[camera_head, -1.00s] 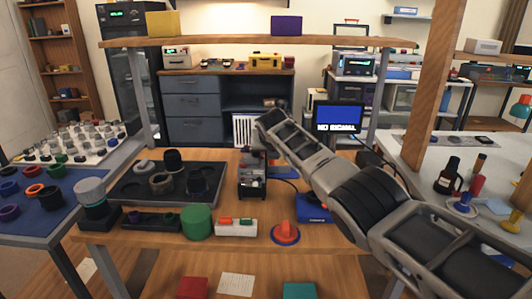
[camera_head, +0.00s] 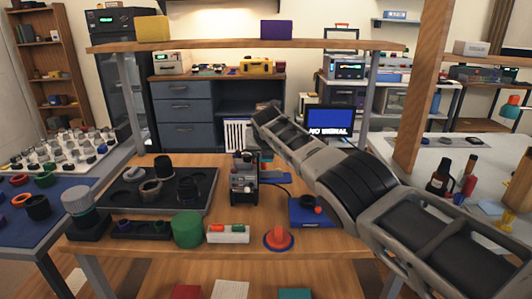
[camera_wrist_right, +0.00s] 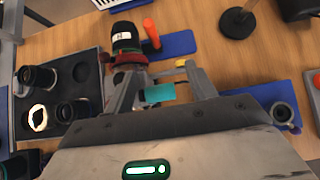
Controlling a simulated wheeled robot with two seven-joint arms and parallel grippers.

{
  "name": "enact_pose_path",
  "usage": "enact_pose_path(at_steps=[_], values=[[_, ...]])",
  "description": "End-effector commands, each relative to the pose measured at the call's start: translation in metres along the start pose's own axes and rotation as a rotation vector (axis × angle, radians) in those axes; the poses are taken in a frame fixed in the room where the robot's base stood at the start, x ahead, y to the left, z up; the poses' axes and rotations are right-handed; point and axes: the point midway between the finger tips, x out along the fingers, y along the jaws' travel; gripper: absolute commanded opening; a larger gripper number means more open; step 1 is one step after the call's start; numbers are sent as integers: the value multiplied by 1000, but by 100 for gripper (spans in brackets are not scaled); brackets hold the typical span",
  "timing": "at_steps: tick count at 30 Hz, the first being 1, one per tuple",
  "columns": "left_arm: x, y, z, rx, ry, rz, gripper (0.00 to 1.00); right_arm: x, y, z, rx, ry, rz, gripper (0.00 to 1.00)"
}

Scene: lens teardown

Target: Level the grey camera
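A grey and black upright device (camera_head: 244,180), which looks like the grey camera on its stand, stands near the middle of the table in the head view. I cannot tell its exact tilt. My right arm reaches in from the right, and its end is behind and above the device; the gripper's fingers are hidden there. In the right wrist view the two fingers of my right gripper (camera_wrist_right: 163,72) stand apart. A teal piece (camera_wrist_right: 160,93) shows between them. A black cylinder (camera_wrist_right: 125,38) with a red ring lies just beyond the left finger. My left gripper is out of view.
A dark tray (camera_head: 128,203) with lens parts stands left of the device. A green cylinder (camera_head: 187,229), a red knob (camera_head: 279,238) and a blue pad (camera_head: 318,217) are at the front. A monitor (camera_head: 328,119) reads "NO SIGNAL". A shelf board (camera_head: 215,46) spans above.

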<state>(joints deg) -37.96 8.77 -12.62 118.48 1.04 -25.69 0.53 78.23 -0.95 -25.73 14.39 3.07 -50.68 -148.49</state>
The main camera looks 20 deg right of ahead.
Motion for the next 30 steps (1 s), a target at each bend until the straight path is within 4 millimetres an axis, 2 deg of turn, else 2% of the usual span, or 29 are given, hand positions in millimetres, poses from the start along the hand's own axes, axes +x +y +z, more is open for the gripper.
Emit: enact_pose_path(at_steps=[11, 16, 24, 30], values=[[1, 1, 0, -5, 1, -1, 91, 1, 3, -5, -1, 12, 2, 56], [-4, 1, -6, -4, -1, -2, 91, -3, 3, -3, -1, 11, 3, 56], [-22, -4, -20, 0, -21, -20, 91, -25, 2, 1, -1, 13, 2, 56], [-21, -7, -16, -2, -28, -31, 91, -44, 3, -3, -1, 9, 4, 56]])
